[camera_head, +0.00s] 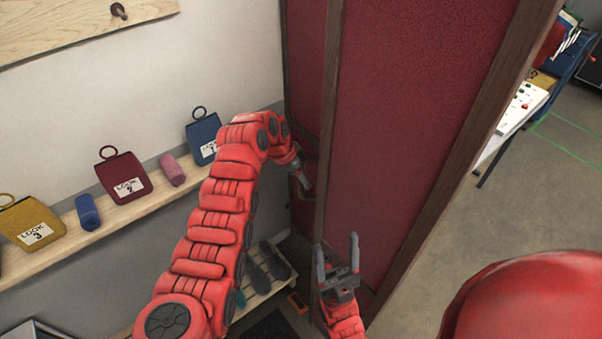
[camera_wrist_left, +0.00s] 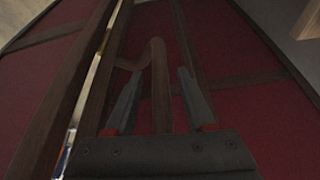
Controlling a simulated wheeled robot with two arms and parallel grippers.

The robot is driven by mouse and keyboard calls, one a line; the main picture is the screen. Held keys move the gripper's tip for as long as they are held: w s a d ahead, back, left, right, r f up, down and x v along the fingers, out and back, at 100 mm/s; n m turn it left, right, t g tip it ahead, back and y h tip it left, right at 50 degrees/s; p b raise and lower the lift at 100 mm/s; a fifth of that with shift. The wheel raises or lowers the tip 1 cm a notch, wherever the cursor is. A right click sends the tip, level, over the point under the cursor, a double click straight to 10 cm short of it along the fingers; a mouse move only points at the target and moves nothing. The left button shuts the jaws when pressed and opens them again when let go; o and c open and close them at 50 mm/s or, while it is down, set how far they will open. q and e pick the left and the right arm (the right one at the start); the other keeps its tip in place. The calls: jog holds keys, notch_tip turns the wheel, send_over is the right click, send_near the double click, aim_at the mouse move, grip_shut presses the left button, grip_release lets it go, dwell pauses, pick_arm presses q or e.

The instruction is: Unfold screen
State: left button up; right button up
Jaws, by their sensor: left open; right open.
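The folding screen has dark red panels (camera_head: 420,110) in brown wooden frames, standing upright in the middle of the head view. The panels stand at an angle to each other. My left gripper (camera_head: 303,178) is at the left panel, partly hidden by its wrist. In the left wrist view my left gripper (camera_wrist_left: 157,88) is open, with a brown hooked handle (camera_wrist_left: 157,60) showing between its fingers; I cannot tell whether they touch it. My right gripper (camera_head: 337,250) is open and empty, pointing up in front of the screen's lower part.
A wall shelf (camera_head: 140,205) at left holds tagged pouches and rolled cloths. A low rack (camera_head: 262,280) with shoes stands below. A white table (camera_head: 520,110) with items is behind the screen at right. The floor (camera_head: 500,210) at right is clear.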

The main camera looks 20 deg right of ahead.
pick_arm(q)
jog(key=shift+f, duration=0.15)
grip_shut()
dwell(1.4)
